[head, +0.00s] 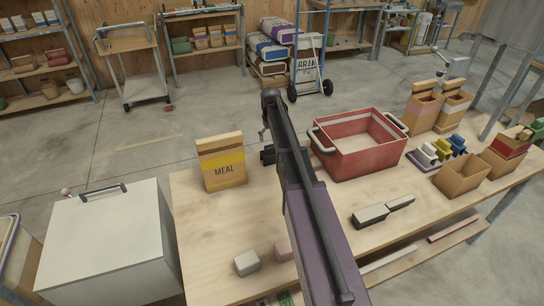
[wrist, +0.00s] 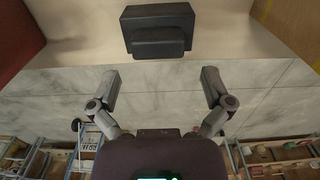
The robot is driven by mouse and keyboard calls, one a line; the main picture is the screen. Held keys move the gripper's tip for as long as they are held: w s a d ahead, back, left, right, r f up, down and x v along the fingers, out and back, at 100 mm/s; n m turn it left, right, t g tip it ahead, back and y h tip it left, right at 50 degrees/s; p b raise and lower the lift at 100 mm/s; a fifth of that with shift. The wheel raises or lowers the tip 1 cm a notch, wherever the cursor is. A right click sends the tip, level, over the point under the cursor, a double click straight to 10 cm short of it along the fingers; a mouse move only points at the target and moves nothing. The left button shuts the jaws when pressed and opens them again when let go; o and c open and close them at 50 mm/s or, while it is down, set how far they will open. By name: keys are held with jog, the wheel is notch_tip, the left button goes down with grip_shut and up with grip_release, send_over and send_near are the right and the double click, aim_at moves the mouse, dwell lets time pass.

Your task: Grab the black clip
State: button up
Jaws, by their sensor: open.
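The black clip (wrist: 158,30) is a dark block with a smaller step on one long side. It lies on the wooden table (wrist: 225,35) near its edge, at the top middle of the wrist view. In the head view a dark block that looks like it (head: 267,156) sits between the meal bag and the red crate, partly hidden by my arm. My gripper (wrist: 161,76) is open and empty. Its two fingers are spread wide, pointing toward the clip, with the clip beyond the fingertips and apart from them. My gripper is mostly hidden in the head view.
A meal bag (head: 222,170) stands left of the clip and a red crate (head: 362,158) stands right of it. A black-and-grey tool (head: 382,211), small coloured items (head: 440,150) and open boxes (head: 462,176) lie farther right.

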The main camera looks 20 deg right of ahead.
aim_at(272, 147)
jog(key=shift+f, duration=0.1)
dwell(0.3)
jog(key=f+b, duration=0.3)
jog(key=shift+s+d+f, duration=0.15)
jog(key=shift+s, duration=0.1)
jog(key=shift+f+b, duration=0.85)
jog(key=shift+b, duration=0.25)
jog(key=c, duration=0.8)
jog(key=shift+o, duration=0.2)
jog(key=shift+r, duration=0.2)
notch_tip(272, 147, up, 10)
jog(key=p, duration=1)
jog(key=shift+f, duration=0.2)
